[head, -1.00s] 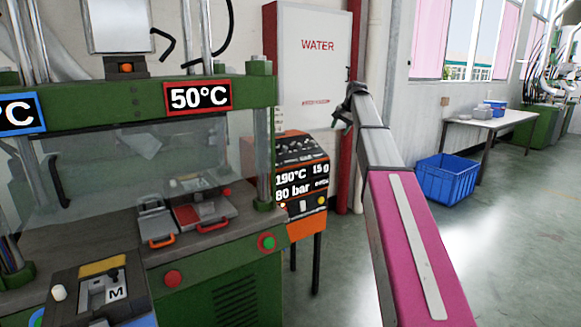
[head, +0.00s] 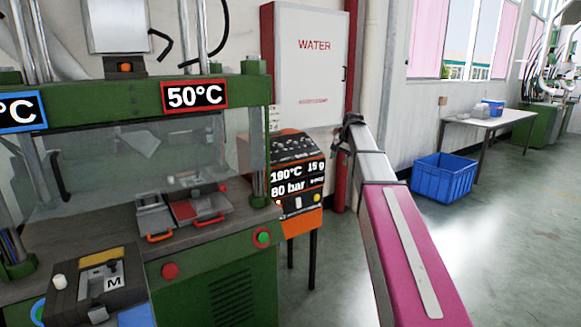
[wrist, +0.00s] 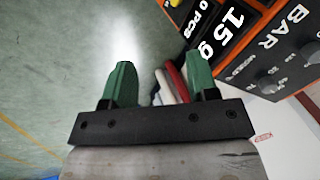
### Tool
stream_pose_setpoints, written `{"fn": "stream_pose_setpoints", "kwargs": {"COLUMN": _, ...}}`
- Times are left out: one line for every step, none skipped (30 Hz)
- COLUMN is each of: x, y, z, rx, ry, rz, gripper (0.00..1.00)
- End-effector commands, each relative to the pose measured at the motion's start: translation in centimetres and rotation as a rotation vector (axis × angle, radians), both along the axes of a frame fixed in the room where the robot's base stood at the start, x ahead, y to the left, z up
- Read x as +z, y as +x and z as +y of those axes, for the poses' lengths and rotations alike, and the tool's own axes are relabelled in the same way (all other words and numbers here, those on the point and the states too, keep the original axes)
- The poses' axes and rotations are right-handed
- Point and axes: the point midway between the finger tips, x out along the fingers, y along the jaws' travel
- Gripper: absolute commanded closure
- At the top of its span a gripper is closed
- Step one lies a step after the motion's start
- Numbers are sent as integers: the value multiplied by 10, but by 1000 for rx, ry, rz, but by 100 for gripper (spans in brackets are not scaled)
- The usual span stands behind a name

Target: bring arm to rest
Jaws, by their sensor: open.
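My arm (head: 405,240), with a pink link and grey links beyond it, reaches forward on the right of the head view. Its far end is beside the orange control unit, in front of the wall. My gripper (wrist: 162,85) shows in the wrist view with two green fingers apart on a black bar. It is open, and no held object shows between the fingers. The floor shows behind the left finger, and red and white pipe-like shapes show behind the right one. In the head view the fingers are too hidden to make out.
The green press (head: 110,100) with its 50°C sign stands at the left. The orange control unit (head: 300,215) stands between it and my arm. A white WATER cabinet (head: 310,65) is on the wall. A blue crate (head: 444,180) and a table (head: 490,122) stand at the right.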

Motion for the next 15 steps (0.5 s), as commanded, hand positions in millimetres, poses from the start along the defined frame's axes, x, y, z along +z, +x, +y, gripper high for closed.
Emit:
{"fn": "stream_pose_setpoints", "kwargs": {"x": -20, "y": -15, "z": 2, "rx": 11, "ry": -9, "rz": 8, "gripper": 46}}
{"fn": "stream_pose_setpoints", "kwargs": {"x": -32, "y": -22, "z": 3, "rx": 18, "ry": -15, "rz": 14, "gripper": 46}}
{"fn": "stream_pose_setpoints", "kwargs": {"x": -48, "y": -32, "z": 4, "rx": 28, "ry": -26, "rz": 21, "gripper": 46}}
{"fn": "stream_pose_setpoints", "kwargs": {"x": -62, "y": -41, "z": 6, "rx": 38, "ry": -35, "rz": 28, "gripper": 46}}
{"fn": "stream_pose_setpoints", "kwargs": {"x": -75, "y": -50, "z": 7, "rx": 49, "ry": -43, "rz": 32, "gripper": 46}}
{"fn": "stream_pose_setpoints", "kwargs": {"x": -94, "y": -62, "z": 8, "rx": 61, "ry": -54, "rz": 40, "gripper": 46}}
{"fn": "stream_pose_setpoints", "kwargs": {"x": -106, "y": -72, "z": 9, "rx": 73, "ry": -64, "rz": 46, "gripper": 46}}
{"fn": "stream_pose_setpoints", "kwargs": {"x": -119, "y": -81, "z": 10, "rx": 83, "ry": -72, "rz": 53, "gripper": 46}}
{"fn": "stream_pose_setpoints", "kwargs": {"x": -135, "y": -94, "z": 11, "rx": 97, "ry": -83, "rz": 59, "gripper": 46}}
{"fn": "stream_pose_setpoints", "kwargs": {"x": -148, "y": -104, "z": 12, "rx": 108, "ry": -92, "rz": 65, "gripper": 46}}
{"fn": "stream_pose_setpoints", "kwargs": {"x": -159, "y": -113, "z": 13, "rx": 118, "ry": -101, "rz": 72, "gripper": 46}}
{"fn": "stream_pose_setpoints", "kwargs": {"x": -175, "y": -127, "z": 14, "rx": 134, "ry": -112, "rz": 79, "gripper": 46}}
{"fn": "stream_pose_setpoints", "kwargs": {"x": -186, "y": -137, "z": 14, "rx": 145, "ry": -120, "rz": 85, "gripper": 46}}
{"fn": "stream_pose_setpoints", "kwargs": {"x": -197, "y": -148, "z": 15, "rx": 157, "ry": -128, "rz": 92, "gripper": 46}}
{"fn": "stream_pose_setpoints", "kwargs": {"x": -211, "y": -162, "z": 16, "rx": 173, "ry": -140, "rz": 100, "gripper": 46}}
